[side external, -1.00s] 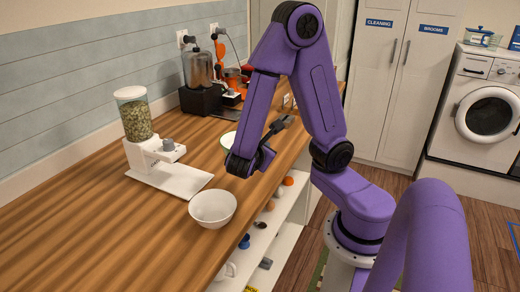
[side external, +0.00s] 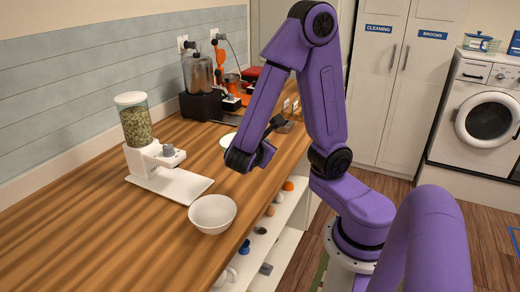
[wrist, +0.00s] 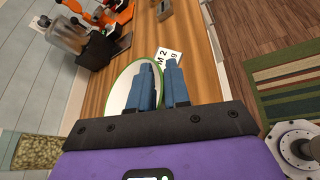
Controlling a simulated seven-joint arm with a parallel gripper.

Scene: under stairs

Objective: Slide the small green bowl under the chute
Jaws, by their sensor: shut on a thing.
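A shallow white bowl with a green rim (side external: 227,141) sits on the wooden counter, partly hidden behind my forearm. It also shows in the wrist view (wrist: 122,88), under and left of the fingers. My gripper (wrist: 160,67) has its two blue fingers close together at the bowl's right edge, shut on the rim. The fingertips are hidden in the side view. A white dispenser (side external: 145,160) with a clear jar of green pieces stands further left. Its grey chute (side external: 168,150) overhangs a flat white base plate (side external: 186,185), which is bare.
A plain white bowl (side external: 212,214) stands near the counter's front edge, just before the base plate. A blender (side external: 198,85) and orange appliance (side external: 223,75) stand at the back. A lettered white card (wrist: 168,56) lies beyond the fingers. Counter between green-rimmed bowl and dispenser looks clear.

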